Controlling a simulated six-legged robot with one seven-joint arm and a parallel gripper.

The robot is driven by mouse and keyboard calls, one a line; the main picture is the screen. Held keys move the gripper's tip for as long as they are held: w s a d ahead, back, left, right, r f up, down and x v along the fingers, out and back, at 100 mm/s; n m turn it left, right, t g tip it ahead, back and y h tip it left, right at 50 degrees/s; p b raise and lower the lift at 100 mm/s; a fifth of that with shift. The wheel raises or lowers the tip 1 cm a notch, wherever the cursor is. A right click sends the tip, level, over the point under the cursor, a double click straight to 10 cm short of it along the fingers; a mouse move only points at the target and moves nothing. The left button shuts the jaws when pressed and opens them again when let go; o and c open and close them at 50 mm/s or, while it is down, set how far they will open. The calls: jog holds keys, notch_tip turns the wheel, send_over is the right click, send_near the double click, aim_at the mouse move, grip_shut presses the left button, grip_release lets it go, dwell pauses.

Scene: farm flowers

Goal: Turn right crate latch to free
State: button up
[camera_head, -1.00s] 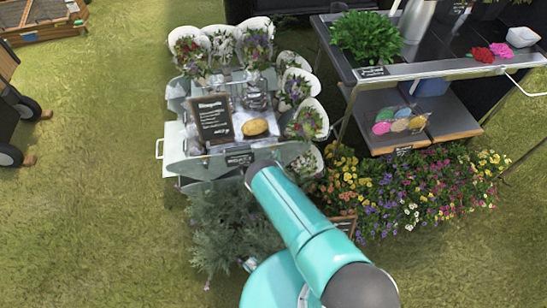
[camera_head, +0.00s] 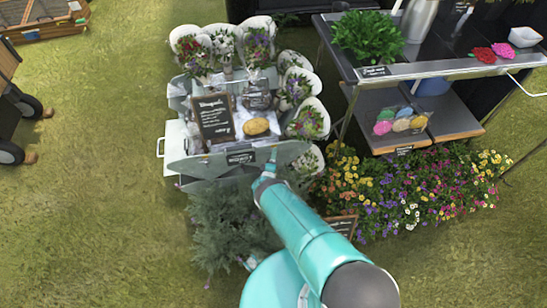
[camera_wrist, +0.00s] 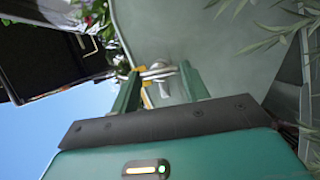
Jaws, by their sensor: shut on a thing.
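The grey metal crate (camera_head: 208,167) stands left of centre in the head view, with bouquets and a small chalkboard on it. Its grey panel (camera_wrist: 235,40) fills the upper right of the wrist view. The latch (camera_wrist: 157,72), a small pale metal piece with yellow bits beside it, sits against that panel. My gripper (camera_wrist: 158,86) is shut on the latch, with one green finger on each side. In the head view my gripper (camera_head: 271,163) reaches the right part of the crate's front, where the latch is too small to make out.
A feathery green plant (camera_head: 230,225) stands below the crate front, and leaves (camera_wrist: 285,35) hang near the panel in the wrist view. Colourful flowers (camera_head: 420,195) and a dark display table (camera_head: 375,72) are to the right. Open grass (camera_head: 95,200) lies to the left.

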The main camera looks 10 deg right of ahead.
dwell(0.3)
jog(key=o, duration=1)
